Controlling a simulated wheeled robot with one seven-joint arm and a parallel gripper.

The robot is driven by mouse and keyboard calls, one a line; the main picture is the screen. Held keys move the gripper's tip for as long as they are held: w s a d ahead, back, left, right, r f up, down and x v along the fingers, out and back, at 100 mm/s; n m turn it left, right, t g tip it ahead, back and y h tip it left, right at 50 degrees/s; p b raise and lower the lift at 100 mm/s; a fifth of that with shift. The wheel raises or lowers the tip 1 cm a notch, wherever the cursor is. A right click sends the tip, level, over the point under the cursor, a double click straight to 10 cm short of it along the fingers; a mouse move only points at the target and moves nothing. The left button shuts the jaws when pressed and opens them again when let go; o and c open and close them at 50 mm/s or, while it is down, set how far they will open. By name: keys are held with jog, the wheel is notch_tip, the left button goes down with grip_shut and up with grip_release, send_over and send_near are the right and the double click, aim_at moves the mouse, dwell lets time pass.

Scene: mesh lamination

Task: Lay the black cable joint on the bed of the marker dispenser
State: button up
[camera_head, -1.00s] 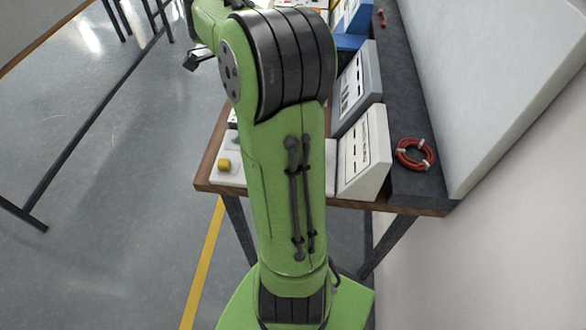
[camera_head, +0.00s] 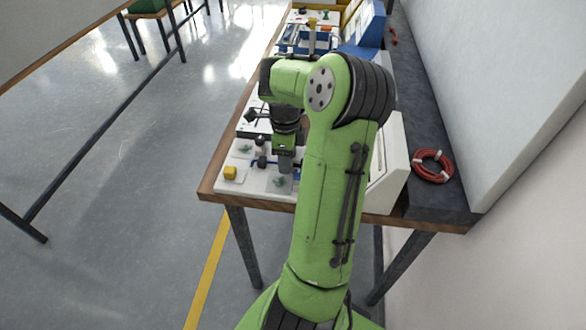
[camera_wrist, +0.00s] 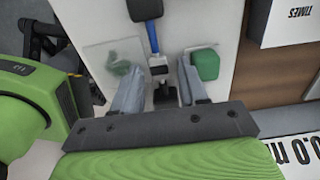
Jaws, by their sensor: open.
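My gripper (camera_wrist: 157,68) is open above a white board (camera_wrist: 221,25) in the wrist view. I cannot tell whether the fingers touch the piece. In the head view, my gripper (camera_head: 285,163) points down at the board, beside a black knob (camera_head: 262,141). I cannot tell which part is the marker dispenser or its bed.
A green block (camera_wrist: 205,65) lies close by the right finger, and a green shape (camera_wrist: 124,67) by the left. A white slanted console (camera_head: 394,160) and red cable coil (camera_head: 433,165) are to the right.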

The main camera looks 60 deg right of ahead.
jog(key=shift+f, duration=0.35)
jog(key=shift+r, duration=0.1)
grip_shut()
notch_tip(320, 180, up, 10)
jog(key=p, duration=0.3)
